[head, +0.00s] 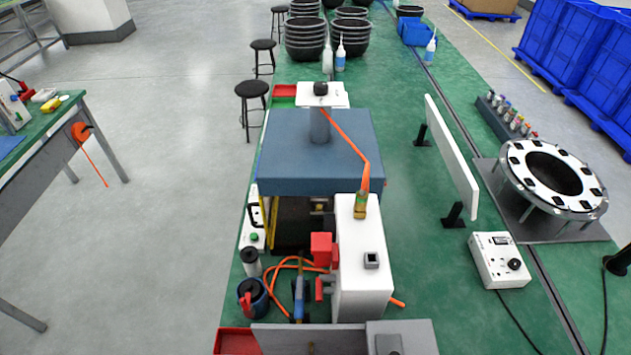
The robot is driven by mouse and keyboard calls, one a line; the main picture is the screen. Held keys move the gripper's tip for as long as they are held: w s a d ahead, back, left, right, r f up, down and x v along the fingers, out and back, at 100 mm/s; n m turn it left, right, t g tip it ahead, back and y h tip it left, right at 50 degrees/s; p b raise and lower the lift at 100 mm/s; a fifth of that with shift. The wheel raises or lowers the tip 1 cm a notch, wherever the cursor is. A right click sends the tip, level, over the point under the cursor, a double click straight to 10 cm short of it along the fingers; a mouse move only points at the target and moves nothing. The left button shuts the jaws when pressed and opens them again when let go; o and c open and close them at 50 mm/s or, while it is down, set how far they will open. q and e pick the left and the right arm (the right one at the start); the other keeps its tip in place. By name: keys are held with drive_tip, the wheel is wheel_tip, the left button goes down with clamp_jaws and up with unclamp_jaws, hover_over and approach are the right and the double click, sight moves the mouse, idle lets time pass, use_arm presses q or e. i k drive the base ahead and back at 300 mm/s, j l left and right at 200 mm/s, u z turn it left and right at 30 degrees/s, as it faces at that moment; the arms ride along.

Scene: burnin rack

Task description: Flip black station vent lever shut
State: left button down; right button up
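I cannot pick out a black station vent lever for certain. A machine with a blue-grey top (280,165) stands mid-table. A black knob (321,89) sits on the white plate (340,98) behind it. A black handle (253,215) shows at the machine's left side. In front is an upright white housing (362,285) with a brass fitting (360,205) and a small dark square part (371,260) on it. Red parts (321,250) sit at its left side.
An orange hose (345,135) crosses the machine top. A white panel (450,155) on black feet, a white control box (499,260) and a round flanged ring (552,180) stand to the right on the green table (440,310). Stacked black bowls (305,38) and bottles stand behind.

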sight(326, 290)
drive_tip(key=i+j+z, duration=0.3)
drive_tip(key=j+z, duration=0.15)
drive_tip(key=j, duration=0.75)
drive_tip(key=i+j+z, duration=0.15)
drive_tip(key=j+z, duration=0.35)
drive_tip(key=j, duration=0.8)
drive_tip(key=k+j+z, duration=0.1)
drive_tip(key=j+z, duration=0.35)
drive_tip(key=j, duration=0.8)
